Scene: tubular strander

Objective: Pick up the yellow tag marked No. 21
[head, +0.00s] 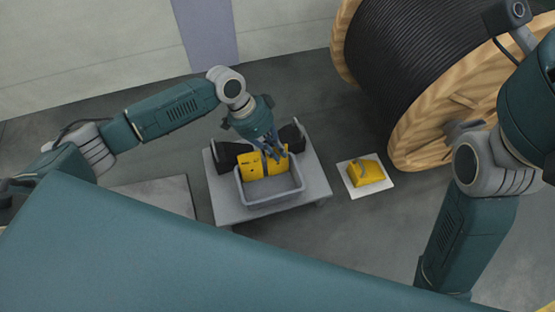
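Two yellow tags show in a grey bin: the left tag (250,166) leans upright at its back wall, and the right tag (276,167) is partly covered by my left gripper. Their markings are too small to read, so I cannot tell which is No. 21. My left gripper (274,154) points down at the back of the grey bin (270,200), its fingers at the right tag. I cannot tell whether they touch it or are closed on it. My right arm stands at the right; its gripper is not in view.
The bin stands on a small grey table (225,209) with black items (226,158) behind it. To the right, a yellow object (366,172) lies on a white square (385,185) on the floor. A large wooden cable reel (425,130) stands at the upper right.

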